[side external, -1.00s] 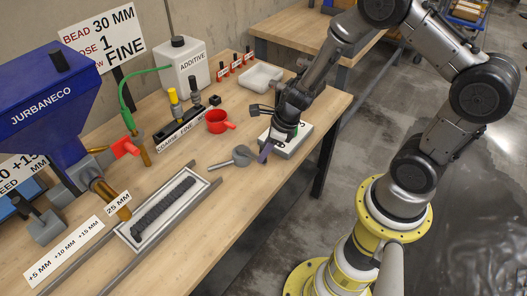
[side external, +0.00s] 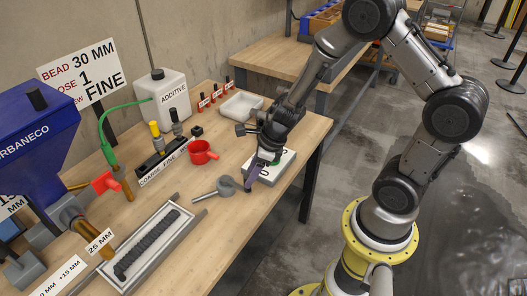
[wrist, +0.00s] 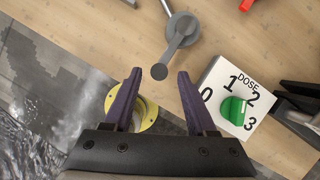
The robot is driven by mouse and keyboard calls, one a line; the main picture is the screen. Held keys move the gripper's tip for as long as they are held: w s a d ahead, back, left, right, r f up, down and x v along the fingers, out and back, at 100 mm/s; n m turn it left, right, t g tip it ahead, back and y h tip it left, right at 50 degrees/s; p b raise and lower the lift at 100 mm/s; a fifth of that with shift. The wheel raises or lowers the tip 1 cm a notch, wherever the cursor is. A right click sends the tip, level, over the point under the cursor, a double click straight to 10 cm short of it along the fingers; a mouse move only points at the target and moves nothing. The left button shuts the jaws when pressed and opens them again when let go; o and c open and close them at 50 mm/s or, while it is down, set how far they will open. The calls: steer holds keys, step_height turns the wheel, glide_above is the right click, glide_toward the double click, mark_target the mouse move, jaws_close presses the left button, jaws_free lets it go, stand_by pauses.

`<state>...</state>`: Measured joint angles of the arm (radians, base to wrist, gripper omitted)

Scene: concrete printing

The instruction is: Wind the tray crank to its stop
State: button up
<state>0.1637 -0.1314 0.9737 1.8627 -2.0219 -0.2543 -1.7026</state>
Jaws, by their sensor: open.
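The grey tray crank (side external: 226,186) stands on the table near its front edge, beyond the end of the tray rails. In the wrist view the crank (wrist: 181,27) has an arm reaching toward me, ending in a round grey knob (wrist: 158,71). My gripper (side external: 250,183) hangs beside the crank with purple fingers pointing down. In the wrist view my gripper (wrist: 158,75) is open, and the knob appears between the two fingertips; I cannot tell whether either touches it. The tray (side external: 163,243), left of the crank, holds a dark ridged bead.
A white dose box (wrist: 213,88) with a green knob (wrist: 234,107) stands close to the right finger in the wrist view. A red cup (side external: 199,152), a fine/coarse lever block (side external: 165,163) and a white additive can (side external: 163,98) stand farther back.

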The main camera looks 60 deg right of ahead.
steer(key=v, duration=1)
steer(key=shift+r, duration=0.2)
